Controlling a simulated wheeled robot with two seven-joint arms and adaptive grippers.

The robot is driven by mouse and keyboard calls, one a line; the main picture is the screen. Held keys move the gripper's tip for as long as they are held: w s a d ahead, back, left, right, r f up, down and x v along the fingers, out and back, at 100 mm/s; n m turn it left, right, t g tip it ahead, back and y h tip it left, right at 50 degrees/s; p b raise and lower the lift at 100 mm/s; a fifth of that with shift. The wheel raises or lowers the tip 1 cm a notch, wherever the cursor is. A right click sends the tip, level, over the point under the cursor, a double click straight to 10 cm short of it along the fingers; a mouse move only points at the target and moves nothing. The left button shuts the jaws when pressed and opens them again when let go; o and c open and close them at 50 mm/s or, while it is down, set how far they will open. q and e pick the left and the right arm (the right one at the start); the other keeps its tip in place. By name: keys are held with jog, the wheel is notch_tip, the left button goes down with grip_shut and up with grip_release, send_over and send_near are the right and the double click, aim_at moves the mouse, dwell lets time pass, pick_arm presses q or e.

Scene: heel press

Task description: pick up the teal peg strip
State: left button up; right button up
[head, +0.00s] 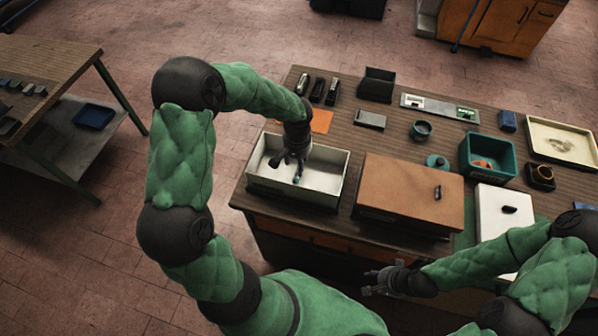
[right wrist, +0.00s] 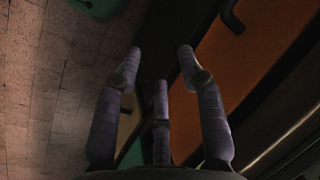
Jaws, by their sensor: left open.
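My left gripper (head: 287,168) reaches down into the white open box (head: 322,186) on the workbench. Its dark fingers are spread and open. A small teal bit (head: 297,180) shows among the fingertips, low in the box. It may be the teal peg strip, but most of it is hidden by the fingers, and I cannot tell whether they touch it. My right gripper (head: 380,281) is in front of the bench's near edge. In the right wrist view its fingers (right wrist: 160,75) are apart with nothing between them.
A brown-lidded box (head: 408,190) stands right of the white box, then a white lidded box (head: 497,208). Behind are a teal bin (head: 470,163), a dark round pot (head: 421,130) and an orange sheet (head: 320,122). A cream tray (head: 560,142) lies at the far right.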

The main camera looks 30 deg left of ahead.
pick_arm(q)
jog(key=shift+d+f, duration=0.15)
jog(key=shift+f, duration=0.55)
jog(key=f, duration=0.4)
jog(key=shift+w+d+f, duration=0.1)
jog(key=shift+w+d, duration=0.1)
jog(key=shift+w, duration=0.05)
grip_shut()
